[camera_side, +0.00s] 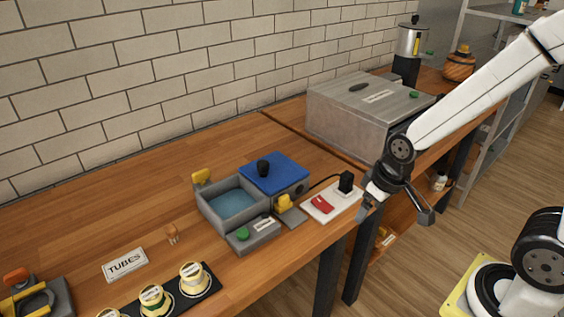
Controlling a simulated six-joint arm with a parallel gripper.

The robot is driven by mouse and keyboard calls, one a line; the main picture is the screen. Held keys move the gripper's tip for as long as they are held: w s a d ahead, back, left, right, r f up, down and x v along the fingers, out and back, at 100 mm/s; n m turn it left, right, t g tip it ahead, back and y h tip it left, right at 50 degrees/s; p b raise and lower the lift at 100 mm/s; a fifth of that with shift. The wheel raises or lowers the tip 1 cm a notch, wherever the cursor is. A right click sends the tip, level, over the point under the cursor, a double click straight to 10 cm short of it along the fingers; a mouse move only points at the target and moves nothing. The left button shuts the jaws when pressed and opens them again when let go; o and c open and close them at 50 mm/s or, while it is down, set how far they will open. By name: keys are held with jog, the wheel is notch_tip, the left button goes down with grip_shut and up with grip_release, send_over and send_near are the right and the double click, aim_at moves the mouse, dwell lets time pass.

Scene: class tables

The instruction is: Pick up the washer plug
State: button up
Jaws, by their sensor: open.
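The washer plug (346,182) is a small black block. It stands upright in a white socket strip (328,203) with a red switch, near the table's front edge. A black cable runs left from it towards the washer (227,221), a grey box with a blue basin and a blue lid (273,172). My gripper (395,212) is to the right of the plug and apart from it. Its fingers are spread and empty, and it appears to be beyond the strip's right end. The near finger tip overlaps the strip's right edge in the picture.
A large grey metal box (350,115) stands on the table behind my gripper. A black tray (205,285) with cups and a TUBES sign (125,264) are at front left. A tiled wall bounds the back.

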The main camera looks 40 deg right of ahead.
jog(key=w+n, duration=0.1)
jog(key=n+g+y, duration=0.3)
jog(key=n, duration=1.2)
send_over(348, 173)
jog(key=shift+s+d+f, duration=0.2)
jog(key=shift+s+f, duration=0.15)
jog(key=shift+f, duration=0.05)
jog(key=shift+w+d+f+n, duration=0.1)
jog(key=shift+w+d+n, duration=0.35)
jog(key=shift+n, duration=0.45)
jog(key=shift+x, duration=3.9)
grip_shut()
